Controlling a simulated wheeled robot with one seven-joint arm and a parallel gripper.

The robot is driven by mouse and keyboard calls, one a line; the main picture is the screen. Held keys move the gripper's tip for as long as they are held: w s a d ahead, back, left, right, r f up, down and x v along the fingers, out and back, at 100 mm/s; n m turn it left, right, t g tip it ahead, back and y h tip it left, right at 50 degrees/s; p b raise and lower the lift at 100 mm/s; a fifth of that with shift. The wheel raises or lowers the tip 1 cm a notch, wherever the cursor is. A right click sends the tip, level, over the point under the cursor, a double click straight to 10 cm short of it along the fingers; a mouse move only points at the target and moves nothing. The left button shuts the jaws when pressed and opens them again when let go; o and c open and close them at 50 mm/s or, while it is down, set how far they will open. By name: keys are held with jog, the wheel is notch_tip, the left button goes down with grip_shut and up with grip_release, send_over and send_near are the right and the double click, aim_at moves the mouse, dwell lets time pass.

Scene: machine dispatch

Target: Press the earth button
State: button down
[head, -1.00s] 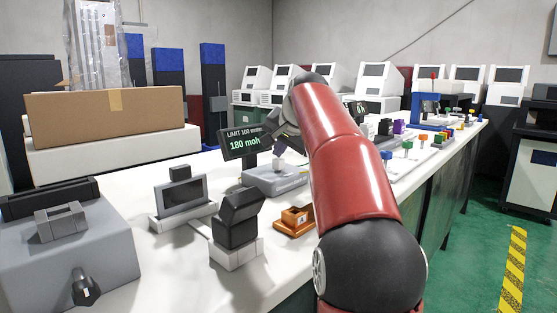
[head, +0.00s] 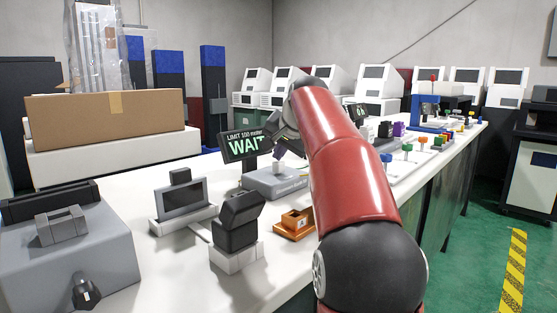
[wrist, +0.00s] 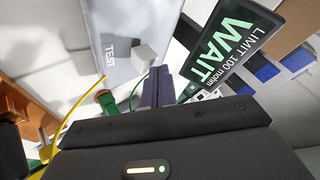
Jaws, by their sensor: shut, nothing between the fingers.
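The earth tester is a grey box (head: 275,183) on the white bench in the head view. Its top, marked TEST (wrist: 112,62), shows in the wrist view with a pale square button (wrist: 147,54) beside the lettering. My gripper (wrist: 157,72) is shut and empty, its purple-grey fingertips at the button's near edge. I cannot tell whether they touch it. In the head view my gripper (head: 279,152) is over the box, and the button cannot be made out. The tester's black display (head: 245,144) reads LIMIT 100 mohm and WAIT; it also shows in the wrist view (wrist: 224,45).
An orange fixture (head: 296,222) and a black device on a white base (head: 237,232) stand in front of the tester. A small screen unit (head: 183,197) stands left. Yellow (wrist: 82,102) and green cables run near my gripper. A cardboard box (head: 107,118) is behind.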

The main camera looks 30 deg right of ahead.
aim_at(280, 163)
jog(key=shift+r+p, duration=0.55)
jog(key=shift+r, duration=0.2)
notch_tip(280, 163, up, 5)
jog(key=p, duration=0.4)
dwell(0.6)
